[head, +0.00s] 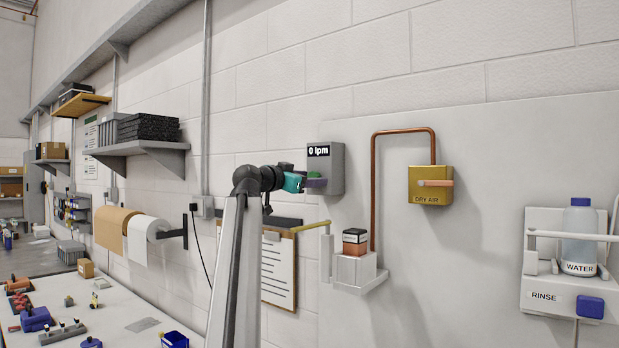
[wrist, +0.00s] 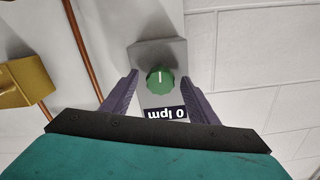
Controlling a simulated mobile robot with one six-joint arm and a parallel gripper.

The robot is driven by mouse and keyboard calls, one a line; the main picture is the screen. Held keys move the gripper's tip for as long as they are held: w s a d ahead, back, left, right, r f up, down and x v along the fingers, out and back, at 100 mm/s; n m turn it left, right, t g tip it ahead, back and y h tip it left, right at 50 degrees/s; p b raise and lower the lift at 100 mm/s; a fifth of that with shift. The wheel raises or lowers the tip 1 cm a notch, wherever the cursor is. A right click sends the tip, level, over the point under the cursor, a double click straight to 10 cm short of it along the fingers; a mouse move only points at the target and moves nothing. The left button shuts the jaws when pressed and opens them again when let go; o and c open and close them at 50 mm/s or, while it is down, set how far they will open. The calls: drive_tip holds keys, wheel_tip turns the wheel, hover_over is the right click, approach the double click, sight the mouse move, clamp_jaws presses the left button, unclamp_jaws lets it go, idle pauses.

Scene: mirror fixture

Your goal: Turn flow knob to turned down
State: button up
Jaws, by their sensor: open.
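The flow knob (wrist: 160,80) is green and round with a white pointer line, set on a grey wall box (wrist: 158,52). In the wrist view the box's "0 lpm" display (wrist: 165,113) appears upside down below the knob. My gripper (wrist: 161,82) is open, with one purple finger on each side of the knob; I cannot tell whether either finger touches it. In the head view my gripper (head: 318,183) is at the grey box (head: 337,165), and the knob (head: 314,175) is partly hidden behind it. The display there reads "0 lpm".
A copper pipe (head: 373,190) runs to a yellow "DRY AIR" box (head: 430,198) on the right. A small white bracket (head: 345,270) holds a jar below the grey box. A clipboard (head: 279,268) hangs behind my arm. The water bottle (head: 579,238) stands far right.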

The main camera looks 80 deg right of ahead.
drive_tip(key=c, duration=1)
drive_tip(key=shift+c, duration=0.2)
